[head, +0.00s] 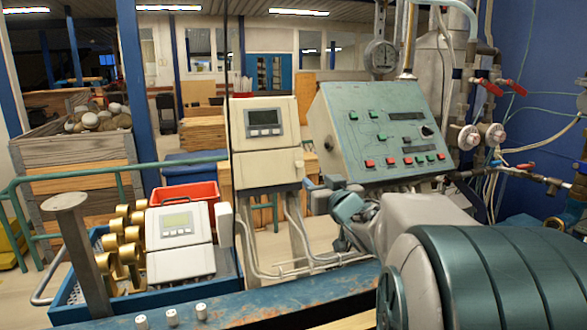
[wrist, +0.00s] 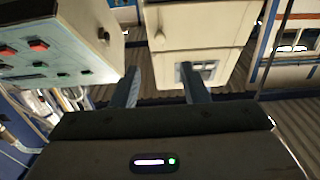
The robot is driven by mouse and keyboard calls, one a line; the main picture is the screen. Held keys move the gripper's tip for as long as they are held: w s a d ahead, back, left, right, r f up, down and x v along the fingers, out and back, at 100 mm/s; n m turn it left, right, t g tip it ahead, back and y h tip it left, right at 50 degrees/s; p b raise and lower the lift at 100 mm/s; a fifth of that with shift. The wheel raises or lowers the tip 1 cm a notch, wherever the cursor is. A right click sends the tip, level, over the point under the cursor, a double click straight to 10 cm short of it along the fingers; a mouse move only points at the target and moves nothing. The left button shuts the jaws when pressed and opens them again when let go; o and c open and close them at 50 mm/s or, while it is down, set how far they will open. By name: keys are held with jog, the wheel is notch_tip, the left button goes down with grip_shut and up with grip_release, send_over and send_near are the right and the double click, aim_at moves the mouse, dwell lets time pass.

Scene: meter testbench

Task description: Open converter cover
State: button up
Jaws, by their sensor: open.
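The converter is a cream box (head: 263,122) with a grey-framed display, standing left of the sloped green panel in the head view. Its plain lower cover (head: 262,169) looks shut and has a small knob at the right side. The wrist view is turned upside down, so the cover (wrist: 208,22) is above and the display half (wrist: 222,67) below. My gripper (wrist: 158,68) is open and empty, its two fingers pointing toward the converter. The right fingertip overlaps the display in the picture; I see no clear contact.
A second converter (head: 178,222) lies with brass parts in a blue crate (head: 235,285) at the lower left. The sloped panel (head: 385,125) with red and green buttons stands right of the converter. Pipes and valves (head: 480,133) are at the far right. A green rail (head: 130,168) runs behind.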

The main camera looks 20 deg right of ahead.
aim_at(300, 165)
jog(key=w+p, duration=0.1)
jog(key=w, duration=1)
jog(key=shift+w, duration=0.35)
grip_shut()
